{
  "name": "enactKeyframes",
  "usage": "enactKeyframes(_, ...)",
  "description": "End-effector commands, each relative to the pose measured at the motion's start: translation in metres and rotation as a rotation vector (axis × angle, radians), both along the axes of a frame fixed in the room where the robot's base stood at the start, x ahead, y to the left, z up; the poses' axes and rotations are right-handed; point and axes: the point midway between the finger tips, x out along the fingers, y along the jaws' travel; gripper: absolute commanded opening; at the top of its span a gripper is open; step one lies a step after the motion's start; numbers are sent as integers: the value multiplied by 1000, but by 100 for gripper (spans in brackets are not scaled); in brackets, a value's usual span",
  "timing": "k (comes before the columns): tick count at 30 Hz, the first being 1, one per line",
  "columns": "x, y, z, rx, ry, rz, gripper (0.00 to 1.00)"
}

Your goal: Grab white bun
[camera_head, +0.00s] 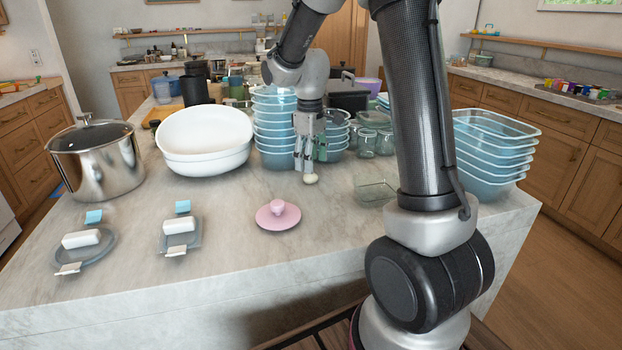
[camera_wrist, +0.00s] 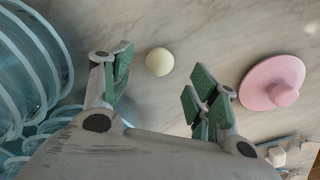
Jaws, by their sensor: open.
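The white bun (camera_head: 311,179) is a small, round, off-white thing lying on the marble island top, beside the stacked blue bowls. In the wrist view the bun (camera_wrist: 160,61) lies on the counter beyond my fingertips, roughly in line with the gap between them. My gripper (camera_head: 310,163) points down just above and behind the bun. In the wrist view its green-padded fingers (camera_wrist: 158,80) are spread apart with nothing between them. I cannot tell the exact height of the fingertips over the counter.
Blue bowls (camera_head: 274,125) stand in a tall stack close by my gripper. A pink lid (camera_head: 290,217) lies in front, left of the bun. A clear glass dish (camera_head: 375,193) sits to the right. White basins (camera_head: 204,140) and a steel pot (camera_head: 97,165) stand left. The front counter is mostly clear.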

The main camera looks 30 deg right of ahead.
Motion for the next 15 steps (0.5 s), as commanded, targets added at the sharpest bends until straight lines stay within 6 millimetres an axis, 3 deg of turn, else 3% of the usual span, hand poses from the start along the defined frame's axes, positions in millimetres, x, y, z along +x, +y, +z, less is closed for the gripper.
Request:
enactKeyframes(8,3,0,-42,-1,3,0,60)
enactKeyframes(15,4,-1,-48,0,-1,-1,60)
